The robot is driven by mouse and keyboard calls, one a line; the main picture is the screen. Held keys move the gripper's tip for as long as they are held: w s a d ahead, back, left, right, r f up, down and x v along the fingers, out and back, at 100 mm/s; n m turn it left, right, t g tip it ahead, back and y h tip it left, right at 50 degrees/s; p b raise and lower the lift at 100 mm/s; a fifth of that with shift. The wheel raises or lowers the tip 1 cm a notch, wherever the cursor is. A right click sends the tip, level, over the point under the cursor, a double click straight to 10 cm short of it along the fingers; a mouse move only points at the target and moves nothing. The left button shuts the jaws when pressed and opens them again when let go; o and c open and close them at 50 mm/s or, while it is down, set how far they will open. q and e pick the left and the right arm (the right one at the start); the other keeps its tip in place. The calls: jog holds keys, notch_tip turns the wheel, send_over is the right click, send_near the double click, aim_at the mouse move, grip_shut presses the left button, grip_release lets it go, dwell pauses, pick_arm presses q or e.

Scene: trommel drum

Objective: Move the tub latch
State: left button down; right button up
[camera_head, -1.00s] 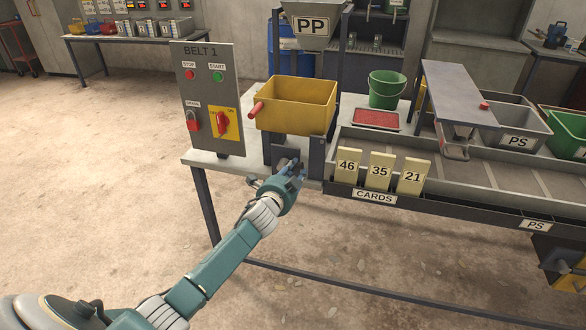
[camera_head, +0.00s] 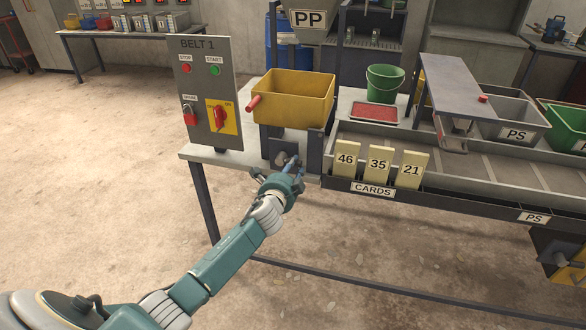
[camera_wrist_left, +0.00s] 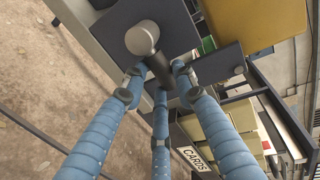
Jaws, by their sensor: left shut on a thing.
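The yellow tub (camera_head: 293,99) with a red side handle (camera_head: 254,103) sits upright on a dark stand at the table's front. The tub latch (camera_head: 281,159), a grey knob on a short dark lever, is on the stand's front below the tub. My left gripper (camera_head: 291,167) is at the latch. The left wrist view shows the latch knob (camera_wrist_left: 142,38) sticking up past the blue fingers (camera_wrist_left: 156,82), which are shut around its dark lever. The fingers hide part of the lever. My right gripper is in neither view.
The BELT 1 panel (camera_head: 207,84) with buttons and a red switch stands left of the tub. Cards 46, 35 and 21 (camera_head: 379,165) stand in a rack at right. A green bucket (camera_head: 384,84) and red-filled tray (camera_head: 374,112) are behind. The floor in front is clear.

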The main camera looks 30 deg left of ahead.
pick_arm(q)
jog(key=c, duration=1.4)
grip_release()
jog(key=shift+o, duration=0.2)
jog(key=shift+s, duration=0.1)
jog(key=v, duration=1.2)
jog(key=shift+f, duration=0.1)
